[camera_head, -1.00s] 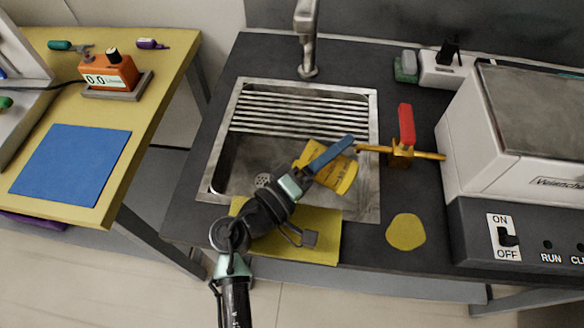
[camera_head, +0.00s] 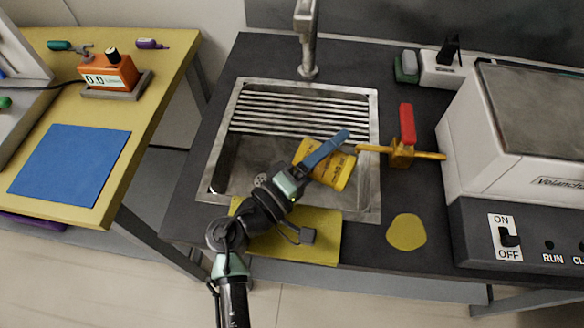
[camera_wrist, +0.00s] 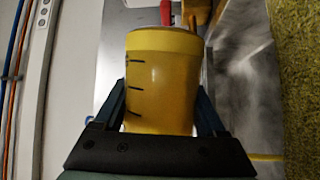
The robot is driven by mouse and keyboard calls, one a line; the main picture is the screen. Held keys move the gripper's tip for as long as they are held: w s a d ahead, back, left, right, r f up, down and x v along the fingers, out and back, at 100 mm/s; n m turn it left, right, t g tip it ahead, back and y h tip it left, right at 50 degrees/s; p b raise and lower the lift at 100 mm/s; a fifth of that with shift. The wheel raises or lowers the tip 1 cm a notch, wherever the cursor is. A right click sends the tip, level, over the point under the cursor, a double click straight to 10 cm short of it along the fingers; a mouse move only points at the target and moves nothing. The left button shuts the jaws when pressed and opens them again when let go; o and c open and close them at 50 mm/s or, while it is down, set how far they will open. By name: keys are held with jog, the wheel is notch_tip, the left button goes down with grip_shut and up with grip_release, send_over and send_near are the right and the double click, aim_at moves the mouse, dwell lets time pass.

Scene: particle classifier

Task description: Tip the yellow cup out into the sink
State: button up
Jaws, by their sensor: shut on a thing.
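The yellow cup (camera_head: 330,168) with dark printed marks is over the right part of the sink (camera_head: 228,152). My gripper (camera_head: 325,152) is shut on the cup, with a blue finger along its side. In the wrist view, the cup (camera_wrist: 160,80) fills the middle between both fingers of my gripper (camera_wrist: 160,110), and its yellow rim end points away from me. The cup looks tilted in the head view. I cannot see into it, and no material is visible falling from it. The sink has a slatted rack at the back and a drain at the lower left.
A faucet (camera_head: 306,40) stands behind the sink. A yellow tool with a red handle (camera_head: 407,125) lies close to the sink's right edge. A yellow mat (camera_head: 320,240) is in front, a round yellow pad (camera_head: 406,232) is at right, and a white machine (camera_head: 480,140) stands further right.

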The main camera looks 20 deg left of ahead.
aim_at(317, 146)
jog(key=shift+a+r+n+t+b, duration=0.2)
jog(key=shift+r+n+t, duration=0.1)
jog(key=shift+n, duration=0.35)
jog(key=shift+a+r+n+t+b, duration=0.1)
jog(key=shift+a+r+n+t, duration=0.15)
jog(key=shift+n, duration=0.4)
dwell(0.8)
jog(key=shift+a+r+n+t+p, duration=0.15)
jog(key=shift+r+n+t+p, duration=0.1)
jog(key=shift+r+n, duration=0.3)
jog(key=shift+a+r+n+t+p, duration=0.1)
jog(key=shift+r+n+p, duration=0.15)
jog(key=shift+r+n, duration=0.25)
jog(key=shift+a+r+n+t+y+b, duration=0.15)
jog(key=shift+a+r+n+t+y, duration=0.2)
jog(key=shift+n, duration=0.75)
jog(key=shift+a+r+n+t+y+b, duration=0.15)
jog(key=shift+a+n+t+y, duration=0.25)
jog(key=shift+n, duration=0.65)
dwell(0.9)
jog(key=shift+a+r+n+t+y+p, duration=0.2)
jog(key=shift+a+r+n+y+p, duration=0.05)
jog(key=shift+r+n, duration=0.25)
jog(key=shift+a+r+n+t+y+p, duration=0.15)
jog(key=shift+a+r+n+y+p, duration=0.15)
jog(key=shift+n, duration=0.3)
dwell(0.7)
